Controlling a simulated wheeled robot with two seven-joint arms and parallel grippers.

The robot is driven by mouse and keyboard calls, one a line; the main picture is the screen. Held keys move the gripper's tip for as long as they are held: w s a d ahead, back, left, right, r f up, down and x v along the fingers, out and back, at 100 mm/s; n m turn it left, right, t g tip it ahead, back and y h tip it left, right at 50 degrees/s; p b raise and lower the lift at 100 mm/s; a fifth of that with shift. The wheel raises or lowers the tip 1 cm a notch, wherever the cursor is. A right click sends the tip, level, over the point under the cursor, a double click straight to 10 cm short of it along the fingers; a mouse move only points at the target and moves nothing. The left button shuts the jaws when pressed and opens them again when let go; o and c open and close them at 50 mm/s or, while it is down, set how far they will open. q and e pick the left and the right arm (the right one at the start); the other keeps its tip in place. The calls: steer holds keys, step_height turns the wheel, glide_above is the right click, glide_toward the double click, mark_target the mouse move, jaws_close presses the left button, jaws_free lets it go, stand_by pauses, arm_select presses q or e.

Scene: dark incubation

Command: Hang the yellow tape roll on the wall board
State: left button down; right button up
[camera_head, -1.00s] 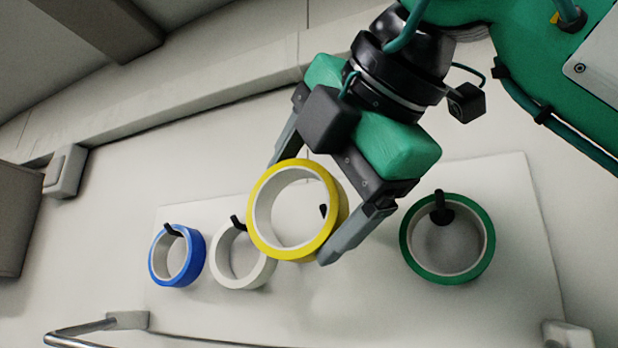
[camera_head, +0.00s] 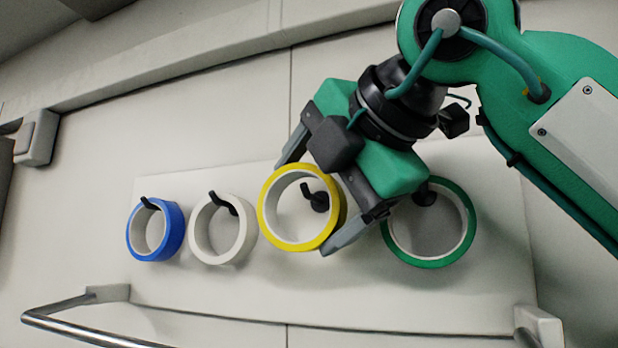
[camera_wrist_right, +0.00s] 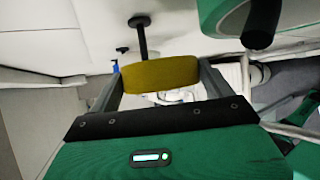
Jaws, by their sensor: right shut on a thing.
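The yellow tape roll (camera_head: 267,213) is held in my right gripper (camera_head: 312,205), one finger on each side of its rim. In the head view a black hook (camera_head: 317,200) shows through the roll's opening. I cannot tell from this view whether the hook passes into the ring or stands behind it. In the right wrist view the yellow roll (camera_wrist_right: 160,75) is seen edge-on between the fingers, with a black hook (camera_wrist_right: 142,38) just beyond it. The wall board (camera_head: 300,300) is pale and carries the hooks. My left gripper is not in view.
A blue roll (camera_head: 174,232) and a white roll (camera_head: 198,235) hang on hooks to the left. A green roll (camera_head: 432,263) hangs close on the right, partly behind my right gripper. A metal rail (camera_head: 65,305) runs along the lower left.

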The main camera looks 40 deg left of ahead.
steer(key=shift+w+a+p, duration=0.15)
steer(key=shift+w+p, duration=0.2)
steer(key=shift+w, duration=0.15)
steer(key=shift+w+a+p, duration=0.15)
steer(key=shift+w+p, duration=0.15)
steer(key=shift+w, duration=0.2)
steer(key=shift+w+f+b, duration=0.2)
steer(key=shift+f+b, duration=0.1)
steer(key=shift+w+f, duration=0.15)
steer(key=shift+w, duration=0.25)
steer(key=shift+w+a+f+b, duration=0.15)
steer(key=shift+f+b, duration=0.05)
steer(key=shift+b, duration=0.35)
